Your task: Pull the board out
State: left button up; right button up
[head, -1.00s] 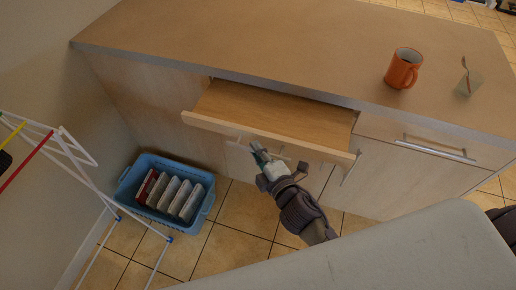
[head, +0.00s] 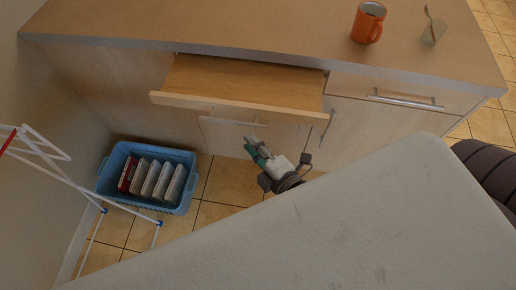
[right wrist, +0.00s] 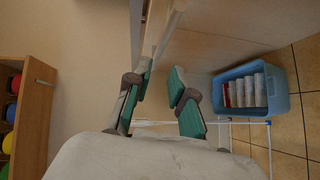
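The board (head: 245,83) is a flat wooden panel, partly pulled out from under the countertop in the head view. Its front edge stands clear of the cabinet front. My right gripper (head: 250,143) is below and in front of that edge in the head view, apart from it in the picture. In the right wrist view my right gripper (right wrist: 160,72) has its two green-padded fingers spread, with nothing between them. Pale panel edges lie just beyond its fingertips there; I cannot tell which is the board. My left gripper is not in view.
An orange mug (head: 367,22) and a glass with a spoon (head: 433,31) stand on the counter (head: 230,25). A blue basket (head: 183,200) of several upright items is on the floor at left, beside a white drying rack (head: 38,158). Drawer handles jut from the cabinet.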

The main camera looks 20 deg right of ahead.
jog(key=shift+v, duration=1.15)
jog(key=shift+f, duration=0.1)
jog(key=s+d+f+m+g+h, duration=0.1)
jog(key=s+f+m+g, duration=0.2)
jog(key=f, duration=0.8)
jog(key=s+d+f+m+g, duration=0.1)
jog(key=s+f+m+g, duration=0.15)
jog(key=f, duration=0.85)
jog(key=s+d+f+m+g+h, duration=0.1)
jog(key=s+f+m+g, duration=0.25)
jog(key=f, duration=0.75)
jog(key=s+d+f+m+g, duration=0.3)
jog(key=s+f, duration=0.4)
jog(key=s, duration=0.2)
jog(key=s+d+f+m+g+h, duration=0.1)
jog(key=s+d+f+m+g, duration=0.2)
jog(key=s+f, duration=0.4)
jog(key=s+m, duration=0.1)
jog(key=s, duration=0.1)
jog(key=shift+s+f, duration=0.35)
jog(key=shift+s, duration=0.05)
